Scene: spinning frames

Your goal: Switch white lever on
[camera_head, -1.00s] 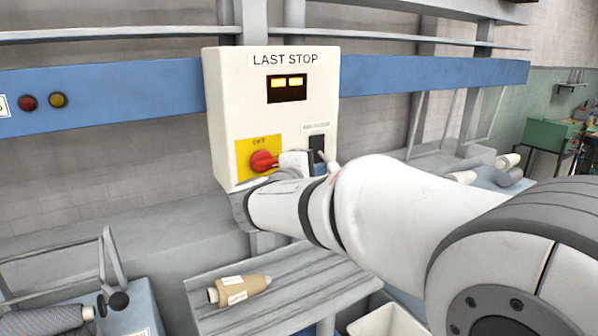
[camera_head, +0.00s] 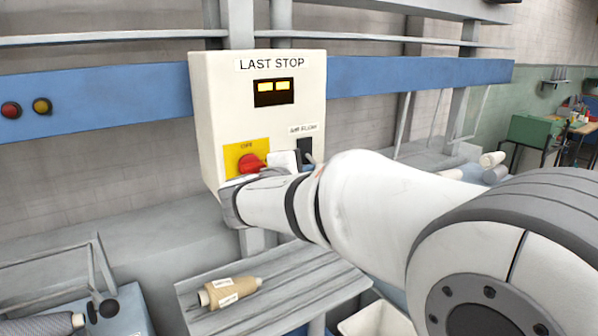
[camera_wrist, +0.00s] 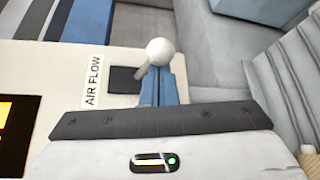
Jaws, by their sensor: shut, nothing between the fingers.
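The white lever shows in the wrist view as a round white ball knob (camera_wrist: 159,51) on a short stem, rising from a black plate (camera_wrist: 124,80) beside the "AIR FLOW" label. My gripper (camera_wrist: 157,76) has blue fingers that are shut and empty. Their tips are just below the ball, close to the stem; I cannot tell whether they touch it. In the head view the lever (camera_head: 310,158) is a small pale stick at the black plate (camera_head: 304,148), partly hidden by my arm. The fingers are hidden there.
Below is a slatted shelf (camera_head: 330,288) with a tan bobbin (camera_head: 230,291). A blue rail (camera_head: 110,92) runs behind.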

